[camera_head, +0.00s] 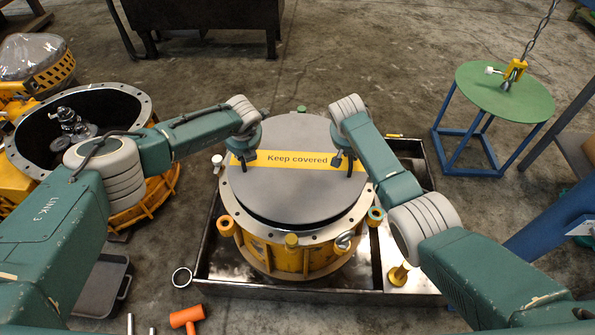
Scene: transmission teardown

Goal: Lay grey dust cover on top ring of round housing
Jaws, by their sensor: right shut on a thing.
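The grey dust cover (298,195) is a flat disc with a yellow band reading "Keep covered". It is over the round housing (285,258), which has a yellow body and a grey top ring (262,229). I cannot tell whether the cover touches the ring. My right gripper (345,164) is shut on the cover at the right end of the band. My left gripper (238,161) is at the band's left end; its finger state is unclear.
The housing stands in a dark tray (222,282). An open yellow housing (140,97) is at left. A green round-topped stand (505,92) is at right. An orange mallet (186,318) and a metal ring (182,277) lie at front left. Floor behind the tray is clear.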

